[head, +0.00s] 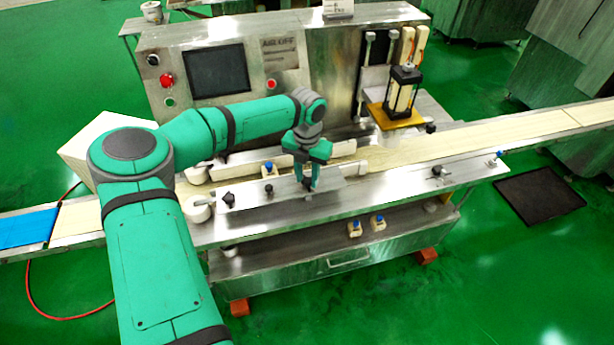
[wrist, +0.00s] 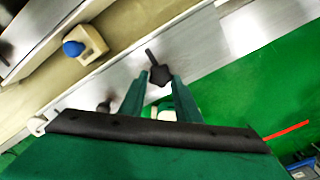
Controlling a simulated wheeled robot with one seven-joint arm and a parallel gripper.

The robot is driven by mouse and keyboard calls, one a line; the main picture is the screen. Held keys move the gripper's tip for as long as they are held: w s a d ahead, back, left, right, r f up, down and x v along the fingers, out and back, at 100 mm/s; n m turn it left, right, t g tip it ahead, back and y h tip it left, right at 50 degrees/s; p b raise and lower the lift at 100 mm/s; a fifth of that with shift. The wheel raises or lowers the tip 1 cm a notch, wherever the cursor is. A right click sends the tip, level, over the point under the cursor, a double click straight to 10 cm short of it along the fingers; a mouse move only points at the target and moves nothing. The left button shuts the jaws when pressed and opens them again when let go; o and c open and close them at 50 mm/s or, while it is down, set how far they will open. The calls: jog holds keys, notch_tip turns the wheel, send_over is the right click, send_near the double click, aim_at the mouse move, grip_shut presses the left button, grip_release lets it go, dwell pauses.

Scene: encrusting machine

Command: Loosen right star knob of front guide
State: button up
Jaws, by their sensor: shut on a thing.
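My gripper (head: 308,183) reaches down over the front of the machine, at the right part of the front guide (head: 265,201), a silver metal plate beside the belt. In the wrist view my gripper (wrist: 160,80) has its two green fingers closed around the right star knob (wrist: 161,75), a black lobed knob with a thin threaded shaft pointing away. In the head view the fingers mostly hide this knob. Another dark knob (head: 228,199) stands at the left end of the guide.
A cream block with a blue cap (head: 268,169) sits on the belt side behind the guide; it also shows in the wrist view (wrist: 85,42). Two similar capped pieces (head: 355,229) (head: 377,221) are on the lower shelf. A control panel screen (head: 218,70) stands behind.

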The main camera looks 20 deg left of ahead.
aim_at(307, 182)
jog(key=shift+n, duration=0.3)
jog(key=o, duration=1)
jog(key=shift+o, duration=0.2)
jog(key=shift+r, duration=0.1)
notch_tip(307, 182, up, 11)
